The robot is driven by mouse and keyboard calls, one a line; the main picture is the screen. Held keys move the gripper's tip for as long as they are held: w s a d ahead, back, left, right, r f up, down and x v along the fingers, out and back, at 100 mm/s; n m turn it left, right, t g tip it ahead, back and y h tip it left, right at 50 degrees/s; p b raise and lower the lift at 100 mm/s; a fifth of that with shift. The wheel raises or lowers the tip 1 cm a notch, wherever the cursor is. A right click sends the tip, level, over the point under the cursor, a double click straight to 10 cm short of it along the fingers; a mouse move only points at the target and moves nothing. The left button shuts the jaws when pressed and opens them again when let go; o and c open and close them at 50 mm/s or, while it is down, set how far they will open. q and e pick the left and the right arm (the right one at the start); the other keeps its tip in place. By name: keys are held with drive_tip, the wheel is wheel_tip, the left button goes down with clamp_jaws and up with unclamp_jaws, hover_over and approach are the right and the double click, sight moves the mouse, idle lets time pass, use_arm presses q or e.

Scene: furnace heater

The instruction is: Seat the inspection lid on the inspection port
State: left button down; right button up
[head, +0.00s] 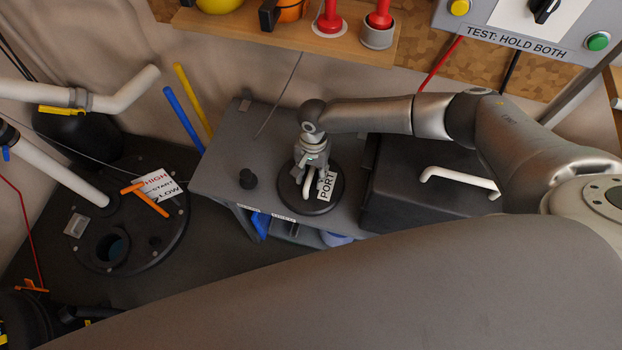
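The inspection lid (328,203) is a round black disc with a white handle (306,190) and a PORT label. It lies on the grey bench top. My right gripper (311,178) is directly above the lid, fingers pointing down. Its fingers look spread to either side of the handle; I see no clear grip, and the gripper partly hides the handle. The inspection port (112,247) looks to be the open round hole in the dark round furnace top at left. My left gripper is not in view.
An orange lever (146,198) and HIGH/START/LOW label lie near the port. Blue (183,118) and yellow (193,100) rods stand between furnace and bench.

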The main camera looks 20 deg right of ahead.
drive_tip(key=shift+f, duration=0.2)
drive_tip(key=shift+c, duration=0.4)
clamp_jaws()
